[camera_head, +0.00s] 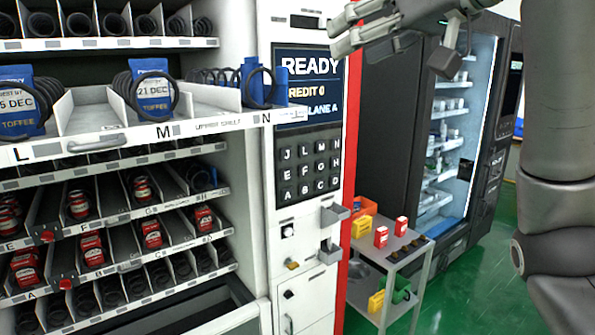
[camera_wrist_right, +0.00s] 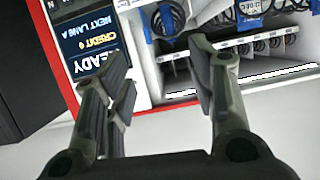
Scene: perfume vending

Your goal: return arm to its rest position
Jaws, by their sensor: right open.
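My left gripper is in neither view.
The vending machine's pulled-out upper shelf (camera_head: 190,127) holds blue packs in coils. A keypad (camera_head: 310,167) sits below the display. A small cart (camera_head: 405,258) with red and yellow boxes stands at right. A dark cabinet (camera_head: 400,130) stands behind it. Green floor (camera_head: 480,285) is clear.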

